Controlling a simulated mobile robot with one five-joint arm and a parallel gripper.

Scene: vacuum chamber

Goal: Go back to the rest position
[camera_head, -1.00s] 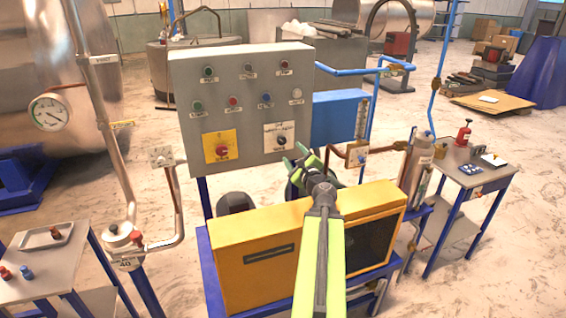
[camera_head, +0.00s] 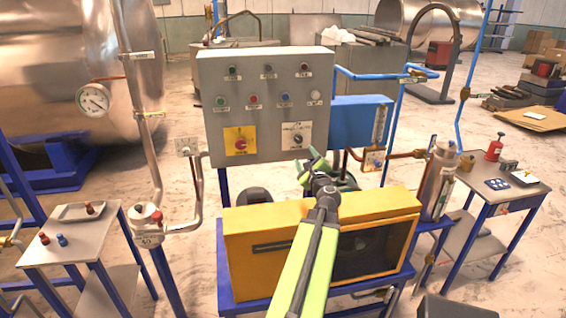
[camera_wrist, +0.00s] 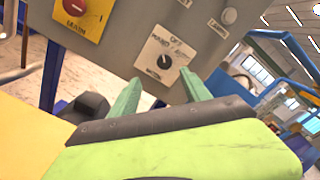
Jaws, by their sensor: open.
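My gripper (camera_head: 308,168) is open and empty at the end of my lime-green arm, above the yellow machine (camera_head: 262,249) and in front of the grey control panel (camera_head: 262,110). In the wrist view its two green fingers stand apart near the bottom of the panel, and the gripper (camera_wrist: 162,97) appears below the black rotary switch (camera_wrist: 166,62). No object is between the fingers. Whether the fingertips touch the panel cannot be told.
A side table (camera_head: 116,262) with a tray stands at left. Another table (camera_head: 497,196) with small items stands at right. A pressure gauge (camera_head: 93,99), a large steel tank and blue pipes surround the panel.

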